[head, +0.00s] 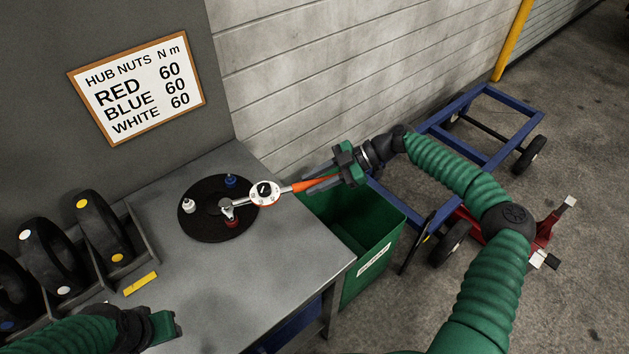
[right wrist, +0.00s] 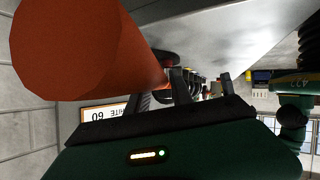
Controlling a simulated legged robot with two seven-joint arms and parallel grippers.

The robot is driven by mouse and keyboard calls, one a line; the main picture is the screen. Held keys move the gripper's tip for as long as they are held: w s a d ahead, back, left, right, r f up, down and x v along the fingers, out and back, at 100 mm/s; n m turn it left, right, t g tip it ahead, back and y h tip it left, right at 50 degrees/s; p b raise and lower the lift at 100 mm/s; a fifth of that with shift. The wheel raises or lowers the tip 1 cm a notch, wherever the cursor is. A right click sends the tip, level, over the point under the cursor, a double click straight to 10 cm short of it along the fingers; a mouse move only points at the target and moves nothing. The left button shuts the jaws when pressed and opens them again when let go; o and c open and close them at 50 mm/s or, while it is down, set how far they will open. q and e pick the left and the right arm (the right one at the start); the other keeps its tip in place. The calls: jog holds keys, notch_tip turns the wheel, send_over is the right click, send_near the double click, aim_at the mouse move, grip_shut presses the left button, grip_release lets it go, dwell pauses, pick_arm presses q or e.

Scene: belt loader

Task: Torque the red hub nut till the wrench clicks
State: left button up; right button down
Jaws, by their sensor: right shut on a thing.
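The black hub disc (head: 208,228) lies on the grey bench with a white nut (head: 188,206) at left, a blue nut (head: 231,181) at the back and a red nut (head: 232,223) at front right. The torque wrench (head: 299,186) has an orange handle and a round white dial; its head is at the red nut, partly covering it. Whether it is fully seated, and the dial reading, I cannot tell. My right gripper (head: 322,180) is shut on the orange handle, which looms large in the right wrist view (right wrist: 90,50). My left gripper (head: 163,327) is low at left, its jaws unclear.
A sign (head: 137,88) lists 60 N m for red, blue and white. Black wheels stand in a rack (head: 143,232) at left, near a yellow block (head: 140,284). A green bin (head: 379,255) stands beside the bench's right edge, with a blue cart (head: 470,103) behind it.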

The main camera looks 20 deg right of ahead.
pick_arm(q)
jog(key=shift+f+b, duration=0.3)
pick_arm(e)
jog(key=shift+f, duration=0.3)
dwell(0.3)
pick_arm(q)
jog(key=shift+r, duration=0.1)
pick_arm(e)
jog(key=shift+s+a+m+t, duration=0.15)
jog(key=shift+s+m+t, duration=0.4)
jog(key=shift+s, duration=0.45)
pick_arm(q)
jog(key=shift+r, duration=0.1)
pick_arm(e)
jog(key=shift+s+a+m+t+h, duration=0.15)
jog(key=shift+s+m+t, duration=0.15)
jog(key=shift+s, duration=0.2)
jog(key=shift+s+a+m+t+h, duration=0.15)
jog(key=shift+s+m+t, duration=0.1)
jog(key=shift+s, duration=0.2)
pick_arm(q)
jog(key=shift+w+p, duration=0.1)
jog(key=shift+p, duration=0.2)
pick_arm(e)
jog(key=shift+s, duration=0.1)
